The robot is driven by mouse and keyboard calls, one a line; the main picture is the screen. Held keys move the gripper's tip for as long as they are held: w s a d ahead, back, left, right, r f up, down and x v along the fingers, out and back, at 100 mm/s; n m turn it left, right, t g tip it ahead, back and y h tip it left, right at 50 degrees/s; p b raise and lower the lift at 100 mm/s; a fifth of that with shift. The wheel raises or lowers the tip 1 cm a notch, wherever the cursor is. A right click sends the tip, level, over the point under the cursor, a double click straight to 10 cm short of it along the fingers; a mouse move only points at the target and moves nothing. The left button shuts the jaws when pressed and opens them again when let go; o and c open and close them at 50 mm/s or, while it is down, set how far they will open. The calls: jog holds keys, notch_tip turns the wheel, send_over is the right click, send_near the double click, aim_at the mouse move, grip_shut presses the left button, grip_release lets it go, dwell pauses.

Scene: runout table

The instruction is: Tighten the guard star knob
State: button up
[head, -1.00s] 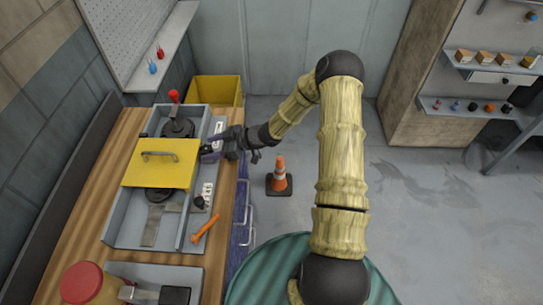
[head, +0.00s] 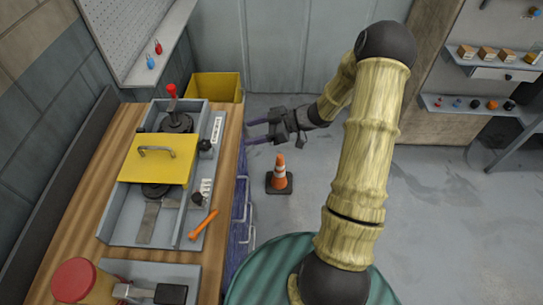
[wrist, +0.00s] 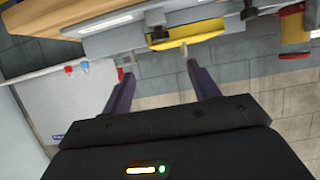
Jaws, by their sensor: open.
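The yellow guard (head: 165,165), with a grey handle on top, lies across the grey open-topped box on the bench. A black knob (head: 205,146), which looks like the guard star knob, sits on the box's right side beside the guard. Its lobes are too small to make out. A second dark knob (head: 197,199) sits lower on that side. My gripper (head: 250,131) is open and empty, to the right of the upper knob and apart from it. In the wrist view its two purple fingers (wrist: 158,75) are spread, with the yellow guard (wrist: 188,34) beyond them.
An orange tool (head: 203,225) lies on the box's right ledge. A yellow bin (head: 216,87) stands behind the bench. A traffic cone (head: 279,174) stands on the floor below my gripper. A red-lidded jar (head: 75,282) is at the front left.

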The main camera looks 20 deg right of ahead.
notch_tip(320, 180, up, 7)
jog(key=w+d+m+t+h+p, duration=0.1)
jog(key=d+m+t+h, duration=0.2)
jog(key=m+h, duration=0.55)
jog(key=s+a+r+m+g+h+p, duration=0.1)
jog(key=s+a+r+m+g+h, duration=0.1)
jog(key=s, duration=0.7)
jog(key=s+a+r+m+g+h, duration=0.1)
jog(key=s+a+m+g+h, duration=0.1)
jog(key=s, duration=0.8)
jog(key=shift+a+r+m+g+p, duration=0.2)
jog(key=shift+r+m+g+p, duration=0.2)
jog(key=shift+g, duration=0.3)
